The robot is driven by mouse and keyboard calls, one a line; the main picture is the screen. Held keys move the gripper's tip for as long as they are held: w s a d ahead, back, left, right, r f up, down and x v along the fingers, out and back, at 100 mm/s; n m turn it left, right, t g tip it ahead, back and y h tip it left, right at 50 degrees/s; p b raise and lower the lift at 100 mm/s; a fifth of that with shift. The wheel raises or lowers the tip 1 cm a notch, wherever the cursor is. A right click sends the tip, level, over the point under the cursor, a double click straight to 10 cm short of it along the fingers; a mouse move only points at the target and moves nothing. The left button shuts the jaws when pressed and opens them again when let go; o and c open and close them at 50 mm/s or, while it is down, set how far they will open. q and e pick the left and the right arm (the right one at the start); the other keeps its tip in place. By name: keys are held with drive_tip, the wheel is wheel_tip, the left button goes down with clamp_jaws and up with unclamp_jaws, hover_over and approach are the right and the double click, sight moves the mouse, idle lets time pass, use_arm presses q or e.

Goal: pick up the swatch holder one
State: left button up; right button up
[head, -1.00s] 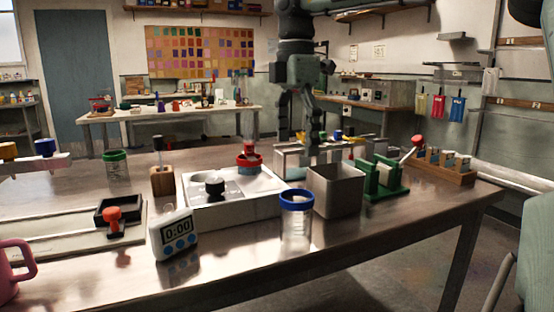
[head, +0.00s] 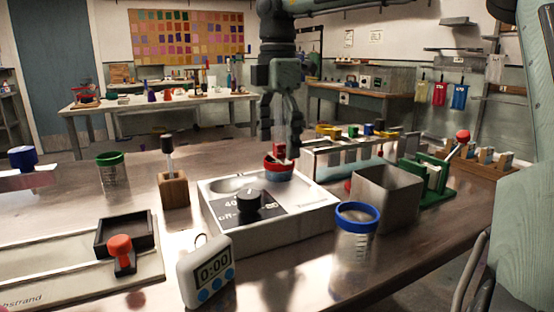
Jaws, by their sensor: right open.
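My right gripper (head: 281,140) hangs down from the top of the head view with its fingers apart. Its fingertips are at or just above a small red piece (head: 278,151) standing in a red-rimmed cup (head: 279,168) at the back of a white tray unit (head: 285,225). Contact cannot be told. No label marks swatch holder one. Possible holders are the red piece and the knobbed pieces, including a blue one (head: 368,129), on a pale rack (head: 335,145) to the right. My left gripper is not in view.
A grey metal bin (head: 387,198), a blue-rimmed jar (head: 356,232) and a green stand (head: 427,180) crowd the right. A timer (head: 206,272), a wooden block with an upright tool (head: 173,188) and a green-rimmed jar (head: 113,172) are left. Bare tabletop (head: 65,200) shows at left.

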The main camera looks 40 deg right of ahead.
sight(277, 157)
wheel_tip(277, 157, down, 5)
drive_tip(key=shift+w+r, duration=0.15)
drive_tip(key=shift+r, duration=0.05)
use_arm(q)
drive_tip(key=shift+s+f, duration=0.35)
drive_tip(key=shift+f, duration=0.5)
use_arm(e)
drive_tip(key=shift+c, duration=0.2)
drive_tip(key=c, duration=1.2)
drive_tip(key=shift+r, duration=0.1)
drive_tip(key=shift+c, duration=0.2)
